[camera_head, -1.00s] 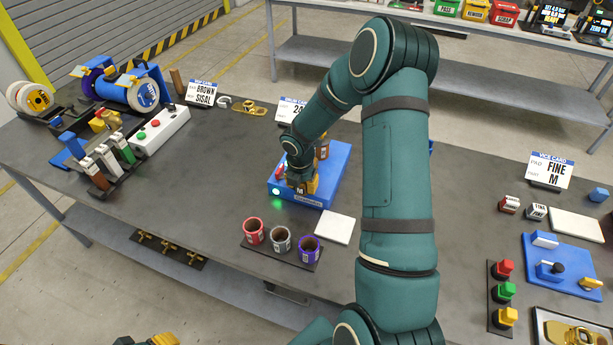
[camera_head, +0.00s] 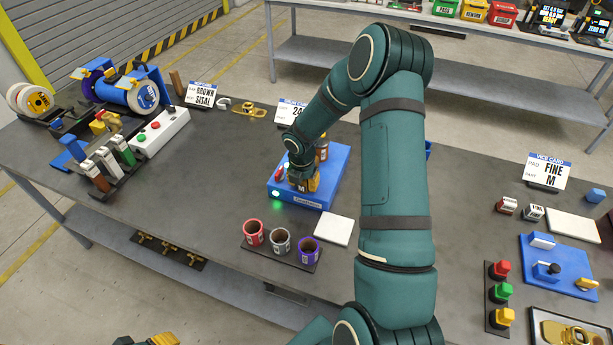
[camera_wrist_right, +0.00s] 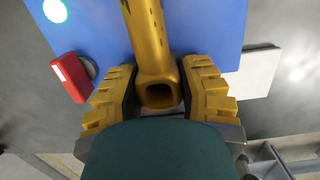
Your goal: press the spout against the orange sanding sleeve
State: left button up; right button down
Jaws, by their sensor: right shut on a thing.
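My right gripper (camera_wrist_right: 160,95) is shut on the brass-yellow spout (camera_wrist_right: 148,35), with a yellow ribbed finger on each side of it. The spout's square open end faces the wrist camera; its far end runs out of the top of that view. In the head view my right gripper (camera_head: 301,182) is low over the blue sanding machine (camera_head: 310,197). An orange-brown cylinder (camera_head: 322,148), apparently the sanding sleeve, stands on the machine just behind the gripper. Contact between spout and sleeve is hidden. My left gripper (camera_head: 160,340) barely shows at the bottom edge.
The machine has a lit green lamp (camera_head: 275,194) and a red switch (camera_wrist_right: 70,77). A white pad (camera_head: 334,229) and a holder with red, grey and purple-rimmed cups (camera_head: 281,240) are in front. A sign card (camera_head: 291,111) stands behind. My right arm hides bench to the right.

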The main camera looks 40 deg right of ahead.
jog(key=shift+w+d+r+p, duration=0.15)
jog(key=shift+w+d+p, duration=0.2)
jog(key=shift+d, duration=0.25)
dwell(0.6)
jog(key=shift+s+p, duration=0.1)
jog(key=shift+p, duration=0.25)
dwell(0.9)
dwell(3.4)
jog(key=c, duration=1.5)
grip_release()
grip_shut()
jog(key=shift+a, duration=0.1)
jog(key=shift+s+a, duration=0.25)
jog(key=shift+a, duration=0.15)
jog(key=shift+s+a+f+b, duration=0.1)
jog(key=shift+s+a+b, duration=0.25)
jog(key=shift+a, duration=0.3)
jog(key=shift+s+a+f+b, duration=0.1)
jog(key=shift+s+a+b, duration=0.25)
jog(key=shift+a, duration=0.25)
